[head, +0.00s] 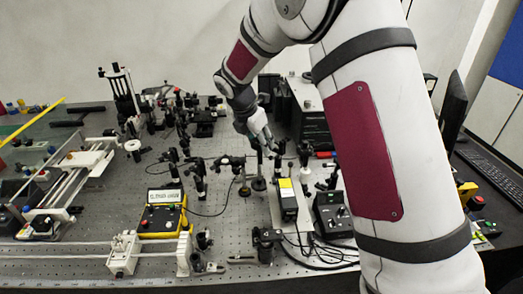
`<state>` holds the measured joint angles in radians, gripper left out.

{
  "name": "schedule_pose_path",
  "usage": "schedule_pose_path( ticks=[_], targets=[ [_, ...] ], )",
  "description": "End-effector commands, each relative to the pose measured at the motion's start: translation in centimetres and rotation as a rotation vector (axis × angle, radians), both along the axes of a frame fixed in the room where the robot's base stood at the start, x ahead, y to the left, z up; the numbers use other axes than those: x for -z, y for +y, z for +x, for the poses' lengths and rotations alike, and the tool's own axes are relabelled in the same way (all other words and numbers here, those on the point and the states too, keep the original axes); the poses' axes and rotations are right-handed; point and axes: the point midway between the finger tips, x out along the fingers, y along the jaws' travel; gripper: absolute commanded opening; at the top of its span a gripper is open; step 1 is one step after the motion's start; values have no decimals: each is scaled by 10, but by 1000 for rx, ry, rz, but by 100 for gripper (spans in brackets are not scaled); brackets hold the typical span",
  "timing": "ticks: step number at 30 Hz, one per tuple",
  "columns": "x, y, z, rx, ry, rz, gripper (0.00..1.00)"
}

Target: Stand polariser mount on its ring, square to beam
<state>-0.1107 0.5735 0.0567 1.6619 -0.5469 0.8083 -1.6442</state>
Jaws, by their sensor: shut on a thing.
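My gripper (262,144) is over the middle of the optical bench, pointing down, small in the head view. It is shut on a dark upright post-like mount, which I take to be the polariser mount (259,166). The mount looks roughly upright, with a round dark foot (259,184) at its lower end. I cannot tell whether the foot touches the bench or hangs just above it. A small round base with a yellowish edge (244,191) is just left of the foot. I cannot make out the marked ring or the beam line clearly.
A yellow-topped box (287,196) stands close to the right of the mount, with a black control box (332,214) beyond it. Several dark optics posts (197,172) stand to the left. A yellow meter (162,216) is at front left. Bare bench (232,222) lies in front.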

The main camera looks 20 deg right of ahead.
Motion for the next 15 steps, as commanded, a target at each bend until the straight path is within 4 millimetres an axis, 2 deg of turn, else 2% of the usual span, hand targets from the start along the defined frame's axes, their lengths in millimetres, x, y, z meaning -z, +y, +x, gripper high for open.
schedule_pose_path(
  ticks=[3,15],
  targets=[
    [-2,-9,5,3,-4,-1,0],
    [29,-7,4,1,-1,-1,0]
  ],
)
